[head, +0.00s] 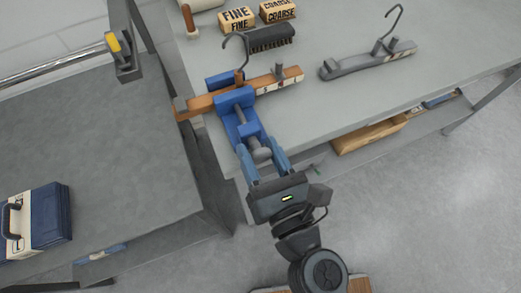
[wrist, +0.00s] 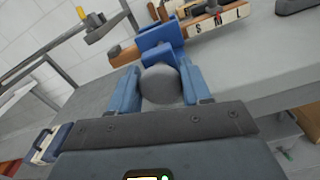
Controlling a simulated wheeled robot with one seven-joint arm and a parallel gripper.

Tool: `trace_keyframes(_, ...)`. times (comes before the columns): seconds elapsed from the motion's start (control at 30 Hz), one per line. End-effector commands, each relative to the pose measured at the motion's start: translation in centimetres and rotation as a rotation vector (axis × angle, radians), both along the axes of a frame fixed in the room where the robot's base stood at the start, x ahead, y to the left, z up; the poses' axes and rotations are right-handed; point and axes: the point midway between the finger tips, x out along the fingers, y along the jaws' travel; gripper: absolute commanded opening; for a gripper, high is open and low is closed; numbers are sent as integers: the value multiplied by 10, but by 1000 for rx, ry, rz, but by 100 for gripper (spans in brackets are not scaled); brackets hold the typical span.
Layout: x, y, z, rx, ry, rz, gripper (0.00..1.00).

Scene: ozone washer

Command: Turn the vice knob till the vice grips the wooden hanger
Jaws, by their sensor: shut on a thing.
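The blue vice (head: 236,103) is at the left corner of the grey worktable. The wooden hanger (head: 222,101), with a dark hook and white size labels, lies across it between its jaws. I cannot tell whether both jaws touch the wood. The grey round vice knob (head: 261,154) is at the vice's near end. In the wrist view the knob (wrist: 160,84) sits between my two blue fingers. My gripper (head: 260,157) is shut on the knob. In the wrist view the vice (wrist: 160,42) and the labelled hanger (wrist: 215,23) are just beyond it.
A grey hanger (head: 368,61) lies on the table to the right. A brush (head: 270,38) and blocks marked FINE (head: 237,19) and COARSE (head: 278,11) are at the back. A lower shelf holds a wooden tray (head: 370,135). A clamp bar (head: 124,54) stands left.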

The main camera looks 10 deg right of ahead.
Motion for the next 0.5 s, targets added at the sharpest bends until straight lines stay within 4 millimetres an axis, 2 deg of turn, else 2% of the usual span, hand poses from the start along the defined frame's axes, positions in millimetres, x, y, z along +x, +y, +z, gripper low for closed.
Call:
trace_keyframes(0.23, 1, 1, 2, 0, -4, 2, 18)
trace_keyframes(0.27, 1, 1, 2, 0, -5, 2, 51)
trace_keyframes(0.4, 0, 0, 1, 0, -4, 1, 64)
trace_keyframes(0.5, 0, 0, 1, 0, -2, 1, 65)
